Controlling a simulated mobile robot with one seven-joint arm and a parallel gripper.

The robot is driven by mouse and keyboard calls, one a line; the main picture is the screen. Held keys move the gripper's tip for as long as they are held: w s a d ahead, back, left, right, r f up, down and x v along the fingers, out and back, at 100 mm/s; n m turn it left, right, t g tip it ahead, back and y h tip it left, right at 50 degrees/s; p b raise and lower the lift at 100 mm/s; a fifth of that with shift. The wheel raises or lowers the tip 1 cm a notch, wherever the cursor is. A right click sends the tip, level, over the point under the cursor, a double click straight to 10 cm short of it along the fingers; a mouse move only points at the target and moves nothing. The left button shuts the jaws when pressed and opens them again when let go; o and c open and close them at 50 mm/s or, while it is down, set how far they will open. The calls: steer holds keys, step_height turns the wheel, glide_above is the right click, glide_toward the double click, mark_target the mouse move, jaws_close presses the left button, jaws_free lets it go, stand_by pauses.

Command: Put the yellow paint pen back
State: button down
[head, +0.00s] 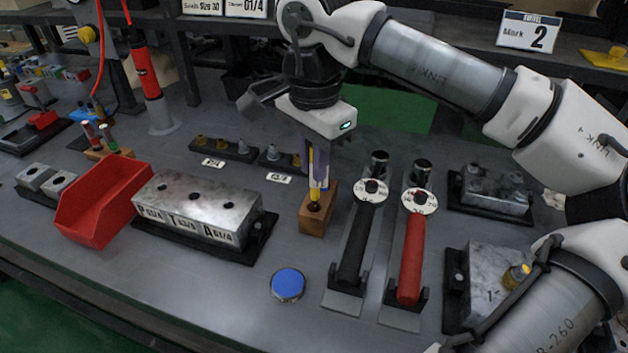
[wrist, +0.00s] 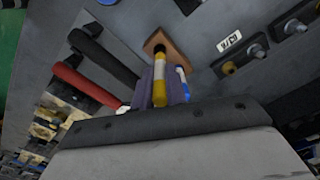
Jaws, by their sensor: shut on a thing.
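My gripper (head: 318,165) is shut on the yellow paint pen (head: 316,180), which points down below it. In the wrist view the pen (wrist: 160,95) shows a white band and lies between the purple-grey fingers of my gripper (wrist: 160,88). A small wooden block (head: 318,222) stands directly under the pen; it also shows in the wrist view (wrist: 177,44) with a dark hole. The pen's lower end is at or just over that hole; I cannot tell whether it is inside. A blue and white piece (wrist: 182,85) shows beside the pen.
A black-handled tool (head: 356,245) and a red-handled tool (head: 411,260) lie in cradles right of the block. A metal valve block (head: 195,205) and a red bin (head: 95,215) are left. A blue-topped round (head: 287,284) sits in front. Small fittings (head: 225,148) stand behind.

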mark_target(314, 199)
steer(key=shift+f, duration=2.1)
steer(key=shift+f, duration=0.2)
steer(key=c, duration=1.4)
jaws_free()
steer(key=shift+c, duration=0.2)
step_height(314, 199, up, 12)
steer(key=shift+r+p, duration=0.2)
steer(key=shift+p, duration=0.1)
